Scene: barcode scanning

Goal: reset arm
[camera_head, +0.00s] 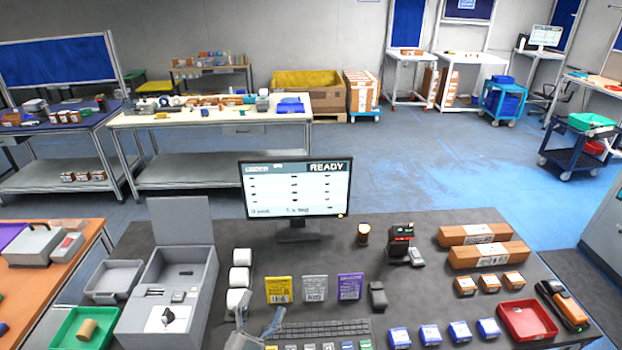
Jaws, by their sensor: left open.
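My left gripper (259,322) shows at the bottom edge of the head view, left of centre. Its two grey fingers are spread apart with nothing between them. It is just in front of the keyboard's left end and the yellow packet. Most of my left arm is out of the picture. My right gripper is not in view.
The dark table holds a monitor (296,190) reading READY, a keyboard (320,331), a yellow packet (279,289), a grey box with raised lid (168,295), white rolls (240,277), long cartons (488,254), several small boxes, a red tray (527,320) and an orange-black device (562,304).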

